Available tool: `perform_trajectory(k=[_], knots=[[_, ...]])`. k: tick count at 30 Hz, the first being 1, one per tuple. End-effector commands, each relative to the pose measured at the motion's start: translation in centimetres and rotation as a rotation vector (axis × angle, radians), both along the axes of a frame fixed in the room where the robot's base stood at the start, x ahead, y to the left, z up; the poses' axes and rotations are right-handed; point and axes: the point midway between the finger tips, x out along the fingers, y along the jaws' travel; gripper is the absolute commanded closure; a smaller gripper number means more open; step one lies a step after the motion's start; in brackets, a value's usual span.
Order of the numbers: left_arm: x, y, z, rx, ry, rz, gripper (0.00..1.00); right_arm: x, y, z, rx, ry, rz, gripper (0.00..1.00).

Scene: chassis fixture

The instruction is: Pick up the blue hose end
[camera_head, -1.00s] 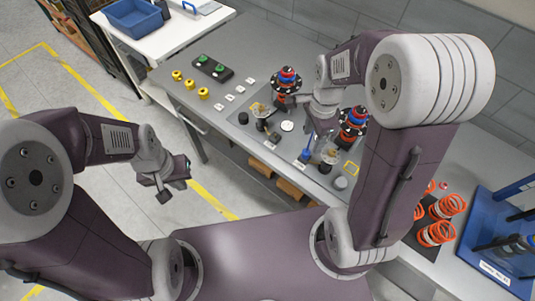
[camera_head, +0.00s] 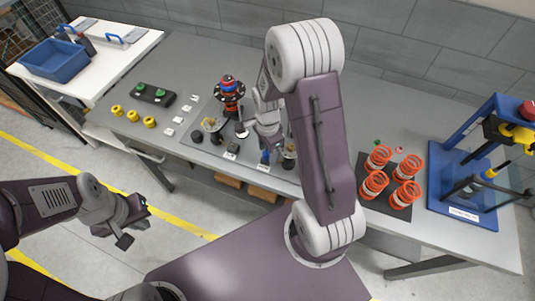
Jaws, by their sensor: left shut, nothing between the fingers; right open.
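The blue hose end (camera_head: 265,157) is a small upright blue piece near the front edge of the grey fixture plate (camera_head: 205,152). My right gripper (camera_head: 268,146) points down right above and around it. My own arm hides part of this area, and I cannot tell whether the fingers touch the blue piece. The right gripper is open. My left gripper (camera_head: 133,225) is shut and empty, out over the floor in front of the workbench.
A red, blue and black stack (camera_head: 229,91) stands on the plate behind my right gripper. Yellow caps (camera_head: 133,116) and a black box with green buttons (camera_head: 153,94) lie left. Orange springs (camera_head: 392,175) and a blue press (camera_head: 462,190) stand right. A blue bin (camera_head: 55,60) is far left.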

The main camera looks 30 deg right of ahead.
Motion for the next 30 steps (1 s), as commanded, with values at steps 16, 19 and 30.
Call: perform_trajectory(k=[16,19,30], knots=[[0.0,0.0,0.0,0.0,0.0,0.0,1.0,0.0,0.0,-0.9,0.0,-0.001,0.001,1.0],[0.0,0.0,0.0,0.0,0.0,0.0,1.0,0.0,0.0,-0.9,0.0,-0.001,0.001,1.0],[0.0,0.0,0.2,0.0,0.0,0.0,1.0,0.2,0.0,4.6,-0.001,-0.01,0.001,1.0]])
